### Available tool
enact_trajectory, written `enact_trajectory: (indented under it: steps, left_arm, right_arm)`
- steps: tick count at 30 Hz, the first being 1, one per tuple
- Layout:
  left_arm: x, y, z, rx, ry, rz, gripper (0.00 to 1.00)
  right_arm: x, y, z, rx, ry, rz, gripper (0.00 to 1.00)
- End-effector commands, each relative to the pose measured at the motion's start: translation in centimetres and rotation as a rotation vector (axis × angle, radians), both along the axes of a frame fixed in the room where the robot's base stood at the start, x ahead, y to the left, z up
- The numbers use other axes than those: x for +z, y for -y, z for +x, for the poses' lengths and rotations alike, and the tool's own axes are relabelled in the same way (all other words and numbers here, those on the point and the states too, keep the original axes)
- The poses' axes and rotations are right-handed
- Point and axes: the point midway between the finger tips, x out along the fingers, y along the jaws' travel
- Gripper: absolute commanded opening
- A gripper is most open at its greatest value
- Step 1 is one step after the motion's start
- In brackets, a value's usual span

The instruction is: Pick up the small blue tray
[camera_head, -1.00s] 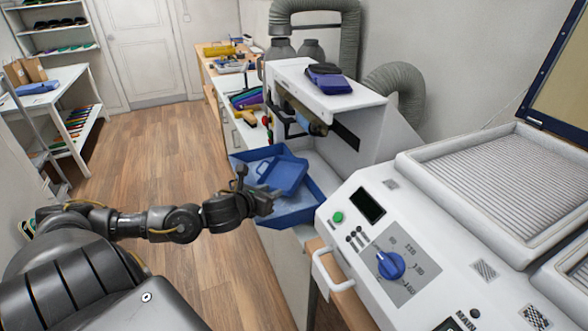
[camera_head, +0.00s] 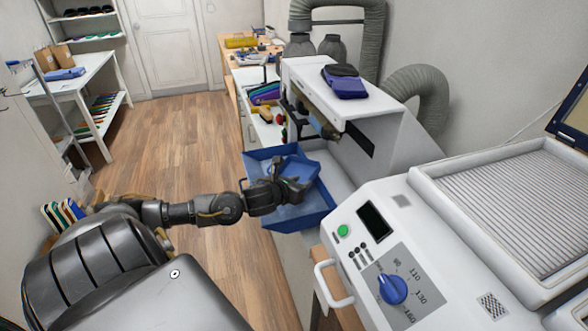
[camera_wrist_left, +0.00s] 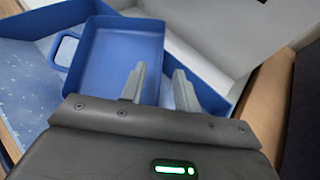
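The small blue tray (camera_head: 300,170) lies tilted inside a larger blue bin (camera_head: 314,216) under the grinding machine. In the left wrist view the small tray (camera_wrist_left: 115,60) has a loop handle on its left side, and the larger bin (camera_wrist_left: 25,90) shows around it. My left gripper (camera_head: 287,178) is over the tray in the head view. In the left wrist view its two fingers (camera_wrist_left: 160,85) are apart, near the tray's lower right corner. Whether a tray wall lies between the fingers is unclear. My right gripper is not in view.
A white machine with a blue dial (camera_head: 392,289) and a white handle (camera_head: 328,280) stands close on the right. The white grinding machine (camera_head: 350,90) rises behind the bin. Open wood floor (camera_head: 180,140) lies to the left.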

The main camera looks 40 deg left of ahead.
Motion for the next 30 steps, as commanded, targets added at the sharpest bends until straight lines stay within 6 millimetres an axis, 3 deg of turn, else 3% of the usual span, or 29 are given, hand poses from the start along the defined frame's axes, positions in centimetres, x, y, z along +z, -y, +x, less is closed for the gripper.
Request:
enact_trajectory:
  steps: [12,22,30]
  left_arm:
    - [-1.4,-0.4,4.2,0.004,0.000,-0.002,0.31]
    - [-1.9,-0.4,4.8,0.001,0.000,0.000,0.31]
    - [-1.9,-0.4,4.8,0.001,0.000,0.000,0.00]
  right_arm:
    - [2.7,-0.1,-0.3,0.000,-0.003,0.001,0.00]
    - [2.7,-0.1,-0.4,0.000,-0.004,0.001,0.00]
    - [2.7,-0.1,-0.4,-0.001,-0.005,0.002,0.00]
